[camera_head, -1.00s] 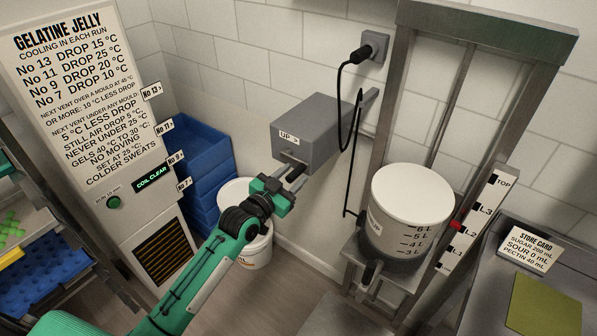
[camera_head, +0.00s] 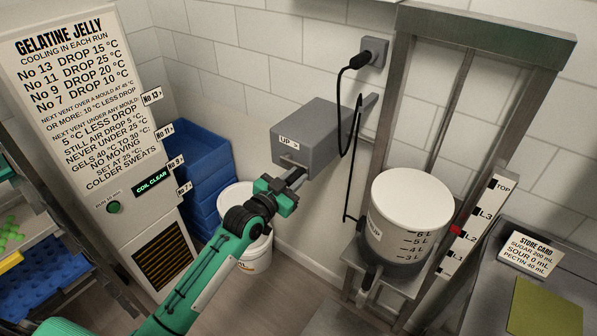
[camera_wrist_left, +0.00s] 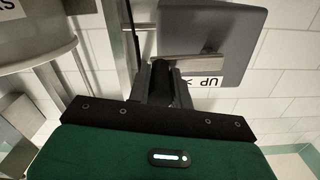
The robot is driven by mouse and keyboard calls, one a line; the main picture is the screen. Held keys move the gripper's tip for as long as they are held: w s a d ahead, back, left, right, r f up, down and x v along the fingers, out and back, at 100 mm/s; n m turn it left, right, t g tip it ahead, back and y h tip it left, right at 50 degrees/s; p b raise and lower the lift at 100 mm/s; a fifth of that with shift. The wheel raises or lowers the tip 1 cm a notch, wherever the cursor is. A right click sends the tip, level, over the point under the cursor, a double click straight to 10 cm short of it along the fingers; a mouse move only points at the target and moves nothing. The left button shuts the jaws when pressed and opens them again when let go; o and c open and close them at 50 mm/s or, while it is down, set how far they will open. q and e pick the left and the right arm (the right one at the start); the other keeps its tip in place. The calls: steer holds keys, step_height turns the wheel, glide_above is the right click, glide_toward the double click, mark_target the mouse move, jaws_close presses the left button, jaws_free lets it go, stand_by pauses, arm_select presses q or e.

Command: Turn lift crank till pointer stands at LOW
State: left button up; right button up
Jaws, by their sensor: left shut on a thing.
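The lift crank sits on the front of a grey box (camera_head: 320,138) on the wall, labelled "UP >". Its metal arm (camera_wrist_left: 215,90) and dark handle (camera_wrist_left: 165,82) show in the left wrist view. My left gripper (camera_head: 283,189) is shut on the crank handle, below the box front; the gripper covers most of the handle in the head view. The red pointer (camera_head: 457,230) stands on the white upright scale (camera_head: 484,213), near the L2 mark. TOP, L3 and L1 marks also show. I see no LOW mark. My right gripper is not in view.
A lidded white pot (camera_head: 412,205) stands on the lift carriage beside the scale. A black cable hangs from the wall socket (camera_head: 374,50) beside the box. Blue crates (camera_head: 205,155) and a white bucket (camera_head: 256,255) stand below and left of the crank.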

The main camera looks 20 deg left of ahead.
arm_select(q)
steer(key=r+p, duration=0.1)
steer(key=r, duration=0.2)
steer(key=shift+w+a+r+p, duration=0.15)
steer(key=shift+a+p, duration=0.2)
steer(key=shift+a, duration=0.1)
steer(key=shift+c, duration=0.2)
steer(key=shift+w+a+r+p, duration=0.2)
steer(key=shift+a+r+p, duration=0.1)
steer(key=shift+a+r, duration=0.25)
steer(key=shift+w+a+r+p, duration=0.25)
steer(key=shift+a+r, duration=0.1)
steer(key=shift+a, duration=0.25)
